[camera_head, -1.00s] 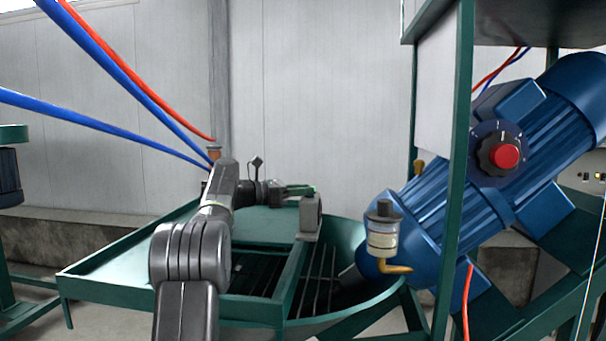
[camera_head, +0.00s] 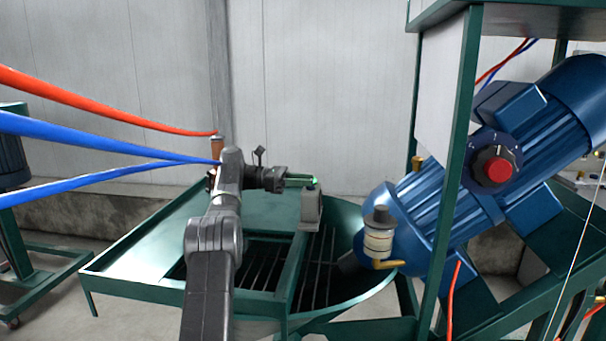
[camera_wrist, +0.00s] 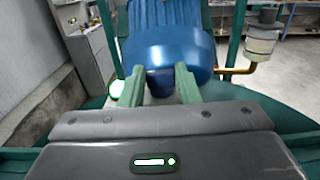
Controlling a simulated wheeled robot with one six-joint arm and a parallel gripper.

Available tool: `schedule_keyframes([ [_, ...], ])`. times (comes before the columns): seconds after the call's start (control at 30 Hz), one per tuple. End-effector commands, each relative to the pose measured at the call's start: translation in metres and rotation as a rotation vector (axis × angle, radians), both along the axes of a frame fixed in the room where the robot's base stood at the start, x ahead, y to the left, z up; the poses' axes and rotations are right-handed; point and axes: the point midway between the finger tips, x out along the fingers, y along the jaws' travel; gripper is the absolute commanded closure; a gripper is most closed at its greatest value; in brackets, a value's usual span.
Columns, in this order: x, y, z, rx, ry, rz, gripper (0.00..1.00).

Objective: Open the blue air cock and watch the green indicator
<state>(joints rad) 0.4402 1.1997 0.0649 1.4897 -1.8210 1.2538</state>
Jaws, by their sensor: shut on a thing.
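My gripper (camera_head: 299,181) reaches right from the wrist over the green frame, beside the top of an upright grey block (camera_head: 311,209). A bright round light with a green rim (camera_wrist: 117,90) shows left of the fingers. A green glow also shows by the fingertips in the head view. I cannot make out the blue air cock in either view.
A green-framed basin with dark bars (camera_head: 150,254) lies under my arm. A blue motor with a red knob (camera_head: 492,168) and a clear cup (camera_head: 379,238) stand to the right. A green post (camera_head: 455,180) is in front of the motor. Blue and red hoses (camera_head: 90,138) cross at left.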

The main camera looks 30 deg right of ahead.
Motion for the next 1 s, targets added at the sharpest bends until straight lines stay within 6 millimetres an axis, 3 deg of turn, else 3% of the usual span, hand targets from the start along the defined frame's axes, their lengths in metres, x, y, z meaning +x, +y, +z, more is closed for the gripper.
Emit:
schedule_keyframes([
  [0.03,0.0008,0.0002,0.0067,-0.008,-0.004,0.001,0.94],
  [0.5,0.0006,0.0004,0.0042,-0.007,-0.003,-0.007,0.94],
  [0.53,0.0006,0.0004,0.0042,-0.007,-0.003,-0.007,0.67],
  [0.63,0.0005,0.0004,0.0033,-0.005,-0.003,-0.009,0.49],
  [1.0,0.0001,0.0001,0.003,-0.001,-0.002,-0.011,0.49],
])
